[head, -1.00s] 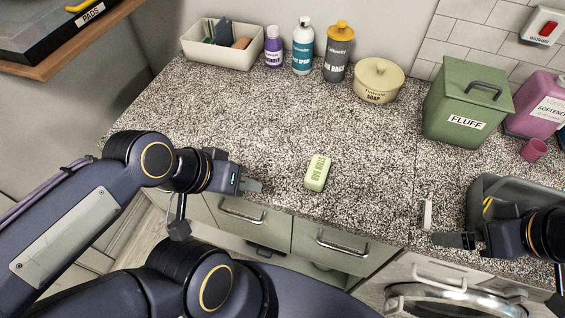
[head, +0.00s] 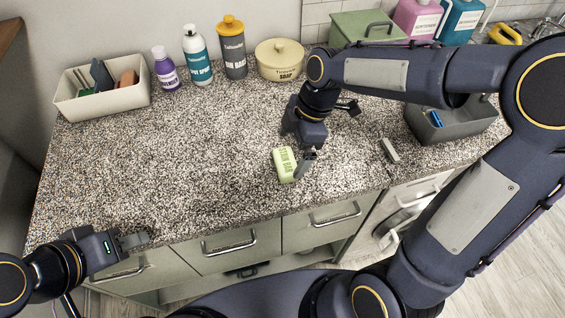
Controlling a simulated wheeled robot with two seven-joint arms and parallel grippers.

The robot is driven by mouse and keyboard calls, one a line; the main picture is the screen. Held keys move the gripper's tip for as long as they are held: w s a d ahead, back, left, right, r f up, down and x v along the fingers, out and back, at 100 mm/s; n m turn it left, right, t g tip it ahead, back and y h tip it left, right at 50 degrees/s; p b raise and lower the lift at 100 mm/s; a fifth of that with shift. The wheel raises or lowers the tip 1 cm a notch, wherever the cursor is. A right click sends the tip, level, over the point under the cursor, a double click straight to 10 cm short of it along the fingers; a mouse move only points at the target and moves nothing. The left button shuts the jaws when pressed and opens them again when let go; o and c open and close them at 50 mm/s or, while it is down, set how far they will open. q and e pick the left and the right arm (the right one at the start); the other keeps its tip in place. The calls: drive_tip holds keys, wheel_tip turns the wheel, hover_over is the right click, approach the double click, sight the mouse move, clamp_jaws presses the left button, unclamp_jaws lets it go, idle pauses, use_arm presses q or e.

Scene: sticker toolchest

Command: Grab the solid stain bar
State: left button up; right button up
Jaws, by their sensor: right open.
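The stain bar (head: 285,165), a pale green block with dark lettering, lies on the speckled counter near its front edge. My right gripper (head: 298,164) is open and low over the counter at the bar. One finger shows just right of the bar, close to it; I cannot tell whether it touches, and the other finger is not clearly seen. My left gripper (head: 135,240) is at the counter's front left edge, away from the bar, with nothing visible in it; its jaw opening is unclear.
At the back stand a cream bin (head: 103,98) of small items, a purple bottle (head: 166,72), a teal spray bottle (head: 197,58), a grey canister (head: 232,50) and a soap pot (head: 280,62). A grey tub (head: 470,122) and a small pale block (head: 390,150) are right. The left counter is clear.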

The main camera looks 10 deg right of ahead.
sight(286, 160)
drive_tip(key=x, duration=0.3)
drive_tip(key=shift+a+f, duration=0.2)
drive_tip(key=shift+f, duration=0.05)
drive_tip(key=c, duration=1.1)
drive_tip(key=shift+r, duration=0.1)
